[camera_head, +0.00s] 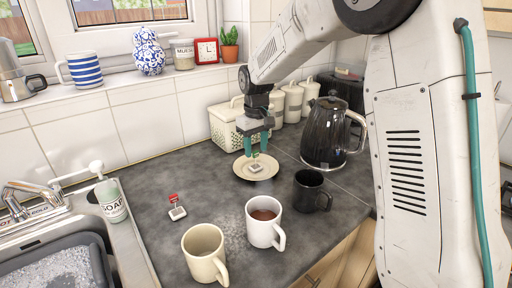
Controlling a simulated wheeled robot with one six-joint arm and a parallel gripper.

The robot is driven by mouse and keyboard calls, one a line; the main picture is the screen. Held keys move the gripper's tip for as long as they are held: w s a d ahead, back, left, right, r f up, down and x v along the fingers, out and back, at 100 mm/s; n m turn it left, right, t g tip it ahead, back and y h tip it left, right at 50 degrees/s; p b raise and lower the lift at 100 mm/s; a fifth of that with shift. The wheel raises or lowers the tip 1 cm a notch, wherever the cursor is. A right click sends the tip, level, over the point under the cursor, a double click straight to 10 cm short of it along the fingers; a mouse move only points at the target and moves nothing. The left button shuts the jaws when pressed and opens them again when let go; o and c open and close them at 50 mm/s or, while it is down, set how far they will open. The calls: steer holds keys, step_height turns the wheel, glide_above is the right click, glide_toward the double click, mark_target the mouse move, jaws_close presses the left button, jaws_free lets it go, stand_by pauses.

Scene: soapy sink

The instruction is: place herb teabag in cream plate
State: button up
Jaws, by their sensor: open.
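The cream plate (240,174) lies on the dark counter, towards the back. A small pale teabag (256,168) rests on the plate, with a hint of green just above it that may be its tag; the label is too small to read. My gripper (256,151) points down right above the plate and teabag. Its two teal fingers are apart, with nothing seen held between them. Whether the fingertips touch the teabag or its tag I cannot tell. A second teabag with a red tag (176,208) lies on the counter at the left.
A cream mug (203,252), a white mug (262,232) with brown drink and a black mug (308,192) stand in front. A glass kettle (326,135) is right of the plate. A white basket (226,132) and canisters stand behind. The sink and soap bottle (111,202) are left.

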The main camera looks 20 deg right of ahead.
step_height(320, 180, up, 7)
steer(key=shift+f, duration=0.15)
stand_by(0.4)
steer(key=s+d+r+m, duration=0.1)
steer(key=s, duration=1.8)
steer(key=s+d+r+m+t, duration=0.1)
steer(key=s+d+m, duration=0.1)
steer(key=s, duration=1.7)
steer(key=shift+r+m, duration=0.25)
steer(key=shift+m, duration=0.05)
